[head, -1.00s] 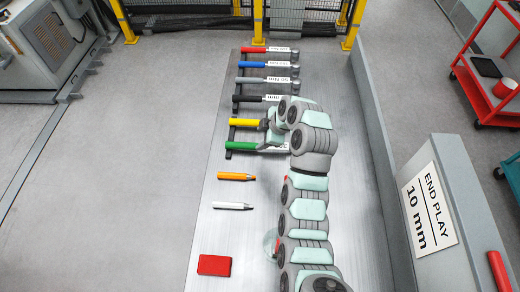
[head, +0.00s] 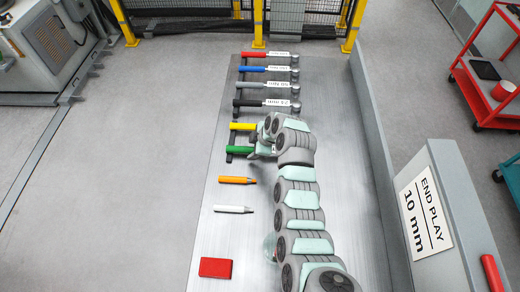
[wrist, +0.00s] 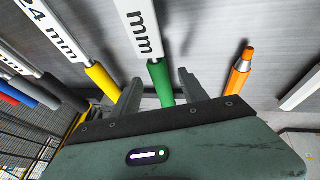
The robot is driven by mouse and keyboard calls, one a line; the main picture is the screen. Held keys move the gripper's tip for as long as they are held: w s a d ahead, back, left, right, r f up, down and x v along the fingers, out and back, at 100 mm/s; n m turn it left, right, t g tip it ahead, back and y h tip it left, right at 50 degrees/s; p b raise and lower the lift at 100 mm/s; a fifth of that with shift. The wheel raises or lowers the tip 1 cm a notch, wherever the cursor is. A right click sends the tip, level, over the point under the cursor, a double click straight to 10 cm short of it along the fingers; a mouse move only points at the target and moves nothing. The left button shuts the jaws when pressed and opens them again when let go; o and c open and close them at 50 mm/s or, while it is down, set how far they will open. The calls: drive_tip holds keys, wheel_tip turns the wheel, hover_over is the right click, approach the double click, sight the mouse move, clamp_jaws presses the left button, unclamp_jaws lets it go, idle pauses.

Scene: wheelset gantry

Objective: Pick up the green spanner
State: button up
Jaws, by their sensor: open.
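The green spanner (head: 239,150) lies in a row of coloured spanners on the grey metal table. Its green handle is at the left, and my arm hides its right part in the head view. In the wrist view its green handle (wrist: 159,80) and white labelled shaft (wrist: 139,28) show; the label's end reads "mm". My gripper (wrist: 158,88) is open, with one finger on each side of the green handle. A gap shows between each finger and the handle. In the head view my gripper (head: 255,149) is over the green spanner.
The yellow spanner (wrist: 102,80) lies close beside my left finger in the wrist view. An orange marker (wrist: 240,72) lies on the other side. Black (head: 250,102), grey, blue and red spanners lie farther back. A white marker (head: 232,209) and red block (head: 215,267) lie nearer.

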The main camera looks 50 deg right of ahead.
drive_tip(key=shift+x, duration=0.8)
clamp_jaws()
